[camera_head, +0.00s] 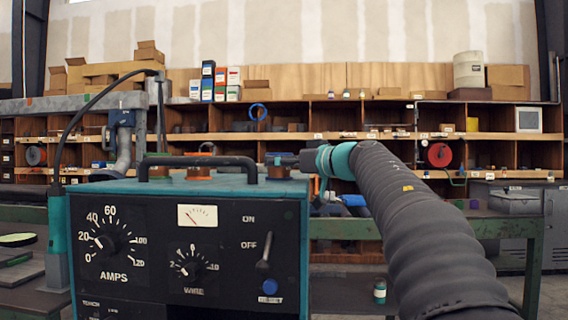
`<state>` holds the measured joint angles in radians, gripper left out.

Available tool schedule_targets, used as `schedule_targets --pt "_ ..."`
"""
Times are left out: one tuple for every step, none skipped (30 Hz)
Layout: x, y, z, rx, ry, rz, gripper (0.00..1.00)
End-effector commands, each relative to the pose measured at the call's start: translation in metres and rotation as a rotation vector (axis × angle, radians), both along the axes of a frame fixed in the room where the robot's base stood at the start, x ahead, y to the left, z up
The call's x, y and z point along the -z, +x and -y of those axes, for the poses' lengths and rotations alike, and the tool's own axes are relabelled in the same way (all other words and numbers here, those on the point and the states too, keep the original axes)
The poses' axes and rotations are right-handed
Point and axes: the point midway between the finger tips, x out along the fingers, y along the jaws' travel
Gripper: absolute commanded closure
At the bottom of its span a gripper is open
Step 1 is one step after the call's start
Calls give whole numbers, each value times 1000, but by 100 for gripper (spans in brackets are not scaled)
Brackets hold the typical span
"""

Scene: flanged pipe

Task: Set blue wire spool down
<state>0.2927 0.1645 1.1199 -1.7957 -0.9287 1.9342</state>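My arm rises from the lower right, and its teal wrist ends just behind the top of a teal machine with dials. The dark end of my gripper (287,160) shows there, small and partly screened by the machine's handle. Its fingers are not clear, and I cannot tell whether it holds anything. A blue ring (258,112), possibly the blue wire spool, shows up and left of the gripper, in front of the shelving. A blue piece (353,200) also shows below my wrist, partly hidden by the arm; I cannot tell what it is.
The teal machine (180,250) with a black handle fills the lower left foreground. Shelving (330,115) behind holds boxes and a red reel (439,155). A green-framed bench (345,229) lies behind the machine. A small jar (380,291) stands low, beside my arm. A cable loops at the left.

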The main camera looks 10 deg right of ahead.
Motion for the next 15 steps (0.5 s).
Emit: schedule_targets --pt "0 -5 4 2 0 0 19" --pt "0 -8 6 3 0 0 19" --pt "0 -13 10 3 0 0 19" --pt "0 -18 13 4 1 -1 19" --pt "0 -22 16 4 1 1 19" --pt "0 -29 21 4 0 0 19" --pt "0 -34 25 5 -1 1 19" --pt "0 -39 28 5 -1 1 19" --pt "0 -46 33 5 1 -1 19" --pt "-1 -52 36 5 1 1 19" --pt "0 -56 40 5 1 -1 19" --pt "0 -62 44 5 0 -1 19" --pt "0 -67 47 5 0 0 19" --pt "-1 -71 50 5 -1 1 19" --pt "0 -76 53 4 0 0 19"
